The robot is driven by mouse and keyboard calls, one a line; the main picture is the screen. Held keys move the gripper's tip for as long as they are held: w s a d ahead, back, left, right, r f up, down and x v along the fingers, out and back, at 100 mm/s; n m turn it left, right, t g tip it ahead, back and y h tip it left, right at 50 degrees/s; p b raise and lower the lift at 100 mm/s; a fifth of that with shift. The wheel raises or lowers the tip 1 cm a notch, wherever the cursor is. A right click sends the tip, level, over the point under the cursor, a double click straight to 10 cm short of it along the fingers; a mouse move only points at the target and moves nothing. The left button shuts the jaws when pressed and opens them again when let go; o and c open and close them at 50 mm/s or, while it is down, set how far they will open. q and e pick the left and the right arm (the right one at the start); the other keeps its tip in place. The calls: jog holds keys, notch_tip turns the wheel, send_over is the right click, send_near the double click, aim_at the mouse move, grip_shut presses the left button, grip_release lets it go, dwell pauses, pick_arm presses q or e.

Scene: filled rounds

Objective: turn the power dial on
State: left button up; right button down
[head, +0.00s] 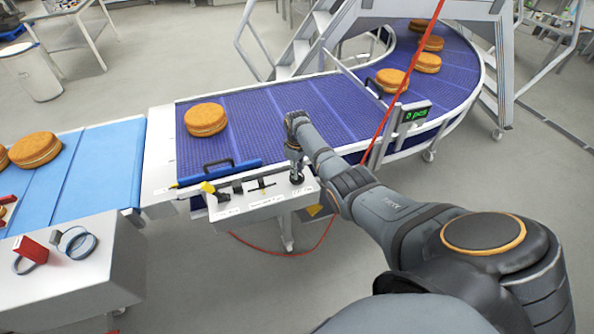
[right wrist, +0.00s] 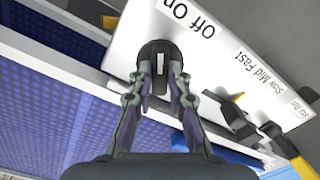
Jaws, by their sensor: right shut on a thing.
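The power dial (right wrist: 160,56) is a round black knob with a white mark on the white control panel (right wrist: 215,60), beside the printed words Off and On. The white mark runs up and down in the right wrist view; I cannot tell which word it points to. My right gripper (right wrist: 161,82) is shut on the dial, one finger on each side of it. In the head view my right gripper (head: 296,168) points down at the right end of the panel (head: 235,206), and the dial's base shows below it. My left gripper is not in view.
Other controls, including a speed lever (right wrist: 235,120) by the words Slow, Mid, Fast, sit along the panel. A purple conveyor (head: 260,112) with several filled rounds (head: 205,119) lies behind. A red cord (head: 405,75) crosses the head view. A counter display (head: 414,115) stands to the right.

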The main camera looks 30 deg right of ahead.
dwell(0.3)
jog(key=c, duration=1.3)
grip_release()
notch_tip(320, 180, up, 12)
